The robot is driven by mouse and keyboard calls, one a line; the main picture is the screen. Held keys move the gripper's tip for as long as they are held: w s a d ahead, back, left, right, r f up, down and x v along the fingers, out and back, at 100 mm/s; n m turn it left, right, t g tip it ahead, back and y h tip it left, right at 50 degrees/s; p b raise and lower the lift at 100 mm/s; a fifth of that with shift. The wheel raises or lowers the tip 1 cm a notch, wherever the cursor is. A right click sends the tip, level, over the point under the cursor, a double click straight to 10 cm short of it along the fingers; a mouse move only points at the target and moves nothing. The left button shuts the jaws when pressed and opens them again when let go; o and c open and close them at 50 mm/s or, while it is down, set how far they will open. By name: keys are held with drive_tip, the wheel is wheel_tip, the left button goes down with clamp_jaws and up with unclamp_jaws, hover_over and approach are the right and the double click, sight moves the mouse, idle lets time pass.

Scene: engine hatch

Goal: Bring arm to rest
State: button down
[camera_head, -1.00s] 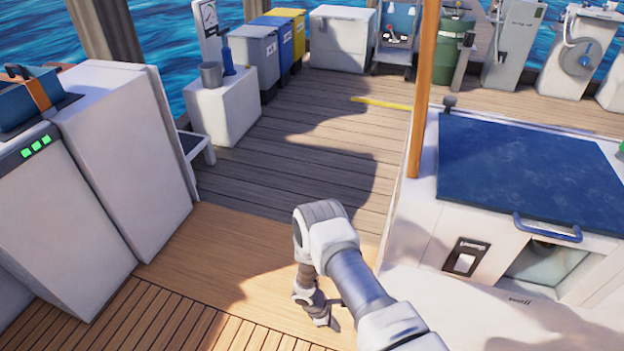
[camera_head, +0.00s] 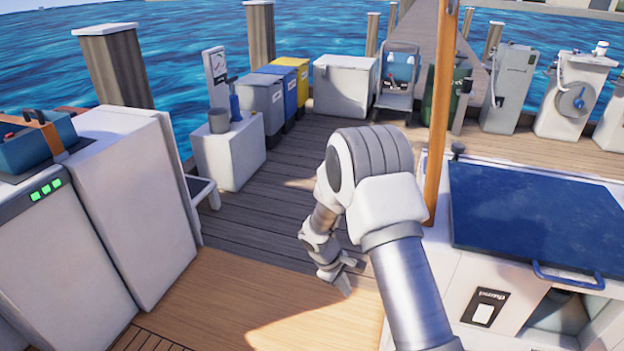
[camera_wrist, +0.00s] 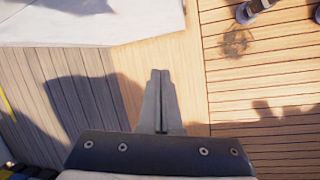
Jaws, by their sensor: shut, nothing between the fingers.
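My gripper (camera_head: 344,284) hangs at the end of my bent arm in the head view, low in the middle and above the wooden deck. In the wrist view the two fingers of my gripper (camera_wrist: 160,75) lie together, shut, with nothing between them. They point over bare planks. My arm's elbow is raised, and the forearm hangs down behind it, partly hidden by the elbow.
A white cabinet with a blue hatch lid (camera_head: 540,220) stands at the right, beside a wooden post (camera_head: 441,110). White cabinets (camera_head: 130,200) stand at the left. A white box (camera_head: 230,150), bins and dock equipment line the back. The deck (camera_head: 265,225) between is clear.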

drive_tip(key=s+d+r+m+t+y, duration=0.1)
drive_tip(key=s+d+r+m, duration=0.1)
drive_tip(key=r, duration=0.6)
drive_tip(key=s+d+r+m, duration=0.1)
drive_tip(key=s+r+m, duration=0.15)
drive_tip(key=r, duration=0.65)
drive_tip(key=s+d+r+m+t+y, duration=0.1)
drive_tip(key=s+d+r, duration=0.15)
drive_tip(key=r, duration=0.55)
drive_tip(key=s+r+m+t+y, duration=0.1)
drive_tip(key=s+r+m+t, duration=0.15)
drive_tip(key=s+r, duration=0.55)
drive_tip(key=s+r+m+t+y, duration=0.1)
drive_tip(key=s+r+m, duration=0.2)
drive_tip(key=s, duration=0.9)
wheel_tip(320, 180, up, 25)
drive_tip(key=p, duration=2.4)
drive_tip(key=shift+w+a+g+p, duration=0.15)
drive_tip(key=shift+w+g+p, duration=0.1)
drive_tip(key=shift+g+p, duration=0.1)
drive_tip(key=shift+f, duration=0.1)
